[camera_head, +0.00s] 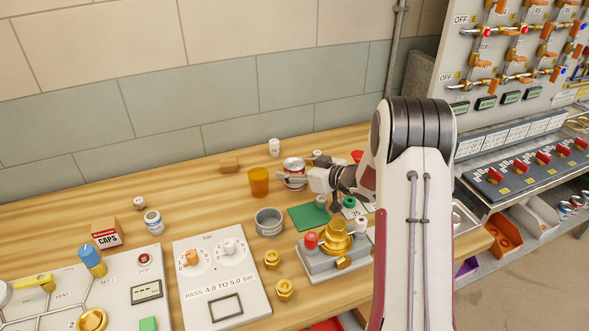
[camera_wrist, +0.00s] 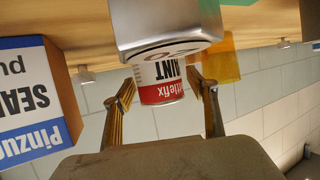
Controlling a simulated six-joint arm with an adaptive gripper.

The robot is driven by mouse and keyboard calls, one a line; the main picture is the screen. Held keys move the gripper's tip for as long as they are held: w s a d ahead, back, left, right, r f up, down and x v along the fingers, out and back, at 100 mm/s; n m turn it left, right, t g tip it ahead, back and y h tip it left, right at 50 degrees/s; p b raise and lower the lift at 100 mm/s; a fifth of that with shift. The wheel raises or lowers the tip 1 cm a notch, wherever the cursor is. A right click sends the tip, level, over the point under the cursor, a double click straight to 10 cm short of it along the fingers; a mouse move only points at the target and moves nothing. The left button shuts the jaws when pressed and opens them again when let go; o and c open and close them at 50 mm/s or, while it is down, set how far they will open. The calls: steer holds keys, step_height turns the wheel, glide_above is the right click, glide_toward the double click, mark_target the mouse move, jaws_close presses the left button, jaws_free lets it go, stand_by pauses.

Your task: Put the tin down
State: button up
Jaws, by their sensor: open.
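The tin (camera_head: 293,172) is a short red and white can with a pale lid, near the back of the workbench. It looks upright at bench height; its contact with the bench is hard to make out. My gripper (camera_head: 314,180) is at the tin's right side in the head view. In the wrist view its two fingers (camera_wrist: 162,92) are spread either side of the tin, with gaps showing. A grey metal body hides part of the tin there.
An orange cup (camera_head: 259,182) stands just left of the tin. A grey metal pot (camera_head: 269,221) and a green mat (camera_head: 308,217) lie nearer. A white bottle (camera_head: 274,147) and a small brown block (camera_head: 229,165) are behind.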

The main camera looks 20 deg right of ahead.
steer(key=shift+r, duration=0.1)
steer(key=shift+s+r, duration=0.1)
steer(key=shift+s, duration=0.05)
steer(key=shift+s+d+r, duration=0.3)
steer(key=shift+s+d, duration=0.05)
steer(key=shift+s, duration=0.2)
steer(key=v, duration=1)
steer(key=shift+s+d+r, duration=0.1)
steer(key=shift+r, duration=0.05)
